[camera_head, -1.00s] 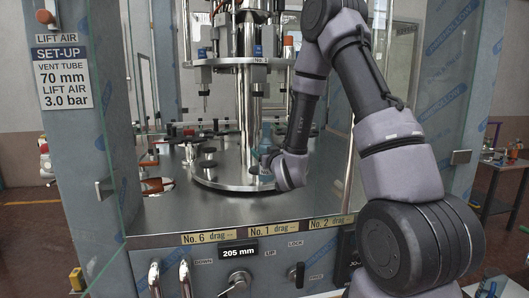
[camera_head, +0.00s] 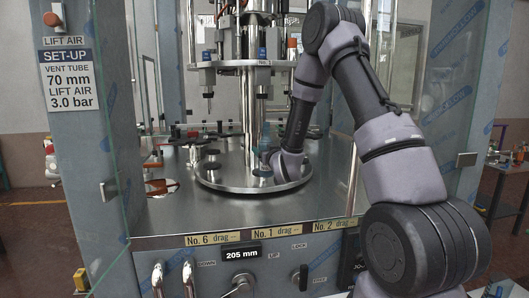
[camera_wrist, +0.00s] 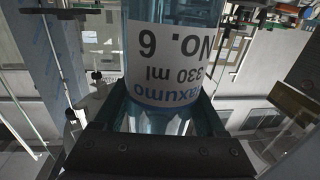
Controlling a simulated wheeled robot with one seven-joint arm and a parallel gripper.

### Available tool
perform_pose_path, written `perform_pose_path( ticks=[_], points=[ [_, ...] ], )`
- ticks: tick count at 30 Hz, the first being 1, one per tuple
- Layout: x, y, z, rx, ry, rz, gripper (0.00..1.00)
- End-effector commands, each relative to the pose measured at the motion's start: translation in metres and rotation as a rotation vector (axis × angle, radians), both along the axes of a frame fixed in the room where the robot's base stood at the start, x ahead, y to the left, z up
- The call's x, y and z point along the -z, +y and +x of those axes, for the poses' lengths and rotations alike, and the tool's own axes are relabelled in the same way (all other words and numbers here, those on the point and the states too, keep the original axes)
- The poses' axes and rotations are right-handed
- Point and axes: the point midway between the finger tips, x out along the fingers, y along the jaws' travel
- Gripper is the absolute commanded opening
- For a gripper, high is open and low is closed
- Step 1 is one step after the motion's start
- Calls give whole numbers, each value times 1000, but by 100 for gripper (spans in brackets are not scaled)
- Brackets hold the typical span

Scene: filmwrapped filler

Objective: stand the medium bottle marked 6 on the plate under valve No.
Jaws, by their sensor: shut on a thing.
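The bottle marked 6 (camera_wrist: 170,50) is clear blue with a white label reading "No. 6" and "330 ml", upside down in the wrist view. My gripper (camera_wrist: 158,112) is shut around it, one finger on each side. In the head view my gripper (camera_head: 270,160) is over the front right of the round steel table (camera_head: 235,180), and the bottle is small and partly hidden there. Valve No. 1 (camera_head: 262,78) hangs above this spot. A dark plate (camera_head: 262,172) lies just below the gripper. I cannot tell whether the bottle touches it.
Another dark plate (camera_head: 207,166) is at the left of the round table. Another filling valve (camera_head: 208,85) hangs at left. A steel central column (camera_head: 250,115) stands behind the bottle. Glass panels and blue-filmed posts (camera_head: 75,120) frame the opening. The front steel deck (camera_head: 190,215) is clear.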

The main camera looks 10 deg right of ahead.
Motion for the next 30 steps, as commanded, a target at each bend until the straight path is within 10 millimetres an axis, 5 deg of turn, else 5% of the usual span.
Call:
perform_pose_path(
  ticks=[30],
  points=[
    [2, 1, 72, -1, -1, -1, 18]
  ],
)
